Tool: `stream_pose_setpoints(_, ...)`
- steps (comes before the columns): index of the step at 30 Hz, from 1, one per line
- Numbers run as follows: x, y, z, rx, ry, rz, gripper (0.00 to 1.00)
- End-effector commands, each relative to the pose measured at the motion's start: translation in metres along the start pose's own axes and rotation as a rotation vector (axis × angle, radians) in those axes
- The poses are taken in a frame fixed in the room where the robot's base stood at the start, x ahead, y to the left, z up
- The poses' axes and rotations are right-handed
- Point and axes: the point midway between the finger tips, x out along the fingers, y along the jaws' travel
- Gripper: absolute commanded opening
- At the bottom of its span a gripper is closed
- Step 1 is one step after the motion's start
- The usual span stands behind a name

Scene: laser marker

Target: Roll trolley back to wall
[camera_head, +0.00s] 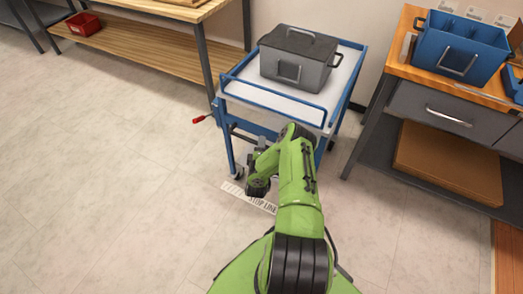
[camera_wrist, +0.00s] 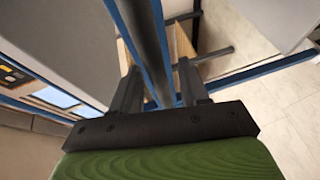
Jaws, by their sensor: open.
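The trolley (camera_head: 273,102) has a blue frame and a white top and stands between two benches, its far side close to the wall. A red-tipped lever (camera_head: 198,120) sticks out at its left. A grey case (camera_head: 297,72) with a dark lid sits on its top. My arm reaches to the trolley's near side and hides part of its lower frame. In the wrist view my gripper (camera_wrist: 158,84) is open, with a dark, blue-edged bar (camera_wrist: 146,40) of the trolley running between its fingers. I cannot tell whether either finger touches it.
A white floor strip marked STOP LINE (camera_head: 248,198) lies at the trolley's near side, partly under my arm. A wooden bench (camera_head: 150,38) with a red bin (camera_head: 84,24) stands at left. A workbench (camera_head: 440,85) with a blue tote (camera_head: 458,45) stands close at right. The left floor is clear.

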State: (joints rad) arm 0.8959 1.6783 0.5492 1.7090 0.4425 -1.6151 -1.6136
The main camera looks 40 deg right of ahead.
Motion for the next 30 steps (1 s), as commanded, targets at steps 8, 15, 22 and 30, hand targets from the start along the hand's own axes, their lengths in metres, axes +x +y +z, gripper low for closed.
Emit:
stream_pose_setpoints(8,0.0101,0.0013,0.0000,0.001,0.000,0.000,0.44)
stream_pose_setpoints(15,0.0097,0.0013,-0.0001,0.001,0.000,0.000,0.20)
stream_pose_setpoints(22,0.0096,0.0013,0.0000,0.001,0.000,0.001,0.00)
stream_pose_setpoints(30,0.0099,0.0017,0.0001,0.001,0.000,0.001,0.00)
